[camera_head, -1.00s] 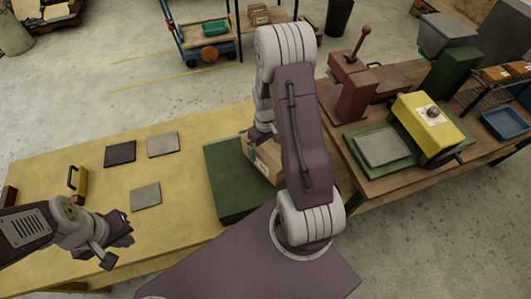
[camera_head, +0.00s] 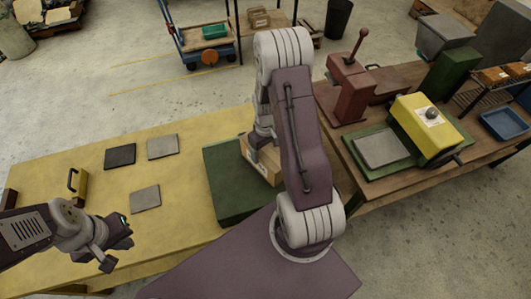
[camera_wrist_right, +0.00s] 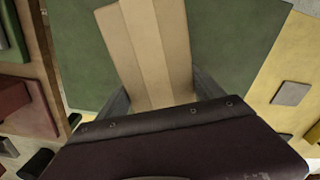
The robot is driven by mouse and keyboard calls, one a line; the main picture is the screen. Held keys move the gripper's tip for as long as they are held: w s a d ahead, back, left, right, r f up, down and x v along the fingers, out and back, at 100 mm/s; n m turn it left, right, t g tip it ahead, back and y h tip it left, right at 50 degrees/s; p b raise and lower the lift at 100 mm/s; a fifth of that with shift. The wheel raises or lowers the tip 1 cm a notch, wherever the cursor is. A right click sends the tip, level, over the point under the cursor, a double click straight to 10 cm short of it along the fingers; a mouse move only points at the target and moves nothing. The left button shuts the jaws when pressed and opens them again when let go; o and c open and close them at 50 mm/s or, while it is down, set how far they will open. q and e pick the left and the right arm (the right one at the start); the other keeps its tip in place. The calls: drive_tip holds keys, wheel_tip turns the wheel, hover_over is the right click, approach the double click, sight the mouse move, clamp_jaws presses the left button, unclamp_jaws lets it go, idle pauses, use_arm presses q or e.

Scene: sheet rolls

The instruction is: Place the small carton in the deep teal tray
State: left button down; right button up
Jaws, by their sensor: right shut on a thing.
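The small tan cardboard carton (camera_head: 262,160) is at the dark green block on the yellow table, partly hidden by my right arm. My right gripper (camera_wrist_right: 160,97) is shut on it, one finger on each side of the carton (camera_wrist_right: 155,45) in the right wrist view. I cannot tell whether the carton still touches the green surface. The teal tray (camera_head: 214,30) lies on the blue-framed cart at the back; its depth is hard to judge. My left gripper (camera_head: 122,238) is over the front left of the yellow table, apart from the carton; its jaw opening is unclear.
The green block (camera_head: 224,180) lies under the carton. Grey and black plates (camera_head: 146,197) lie on the yellow table. A red press (camera_head: 350,90), yellow machine (camera_head: 428,120) and blue tray (camera_head: 503,123) are on the right bench. Open floor (camera_head: 110,70) lies before the cart (camera_head: 190,45).

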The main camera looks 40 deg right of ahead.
drive_tip(key=shift+w+r, duration=0.1)
drive_tip(key=shift+r, duration=0.55)
wheel_tip(320, 180, up, 3)
drive_tip(key=shift+a+f+b, duration=0.1)
drive_tip(key=shift+f+b, duration=0.05)
drive_tip(key=shift+b, duration=0.45)
drive_tip(key=w+a+r+b, duration=0.2)
drive_tip(key=w+a+r, duration=0.3)
drive_tip(key=w, duration=0.5)
drive_tip(key=shift+a+r, duration=0.35)
drive_tip(key=shift+r, duration=0.6)
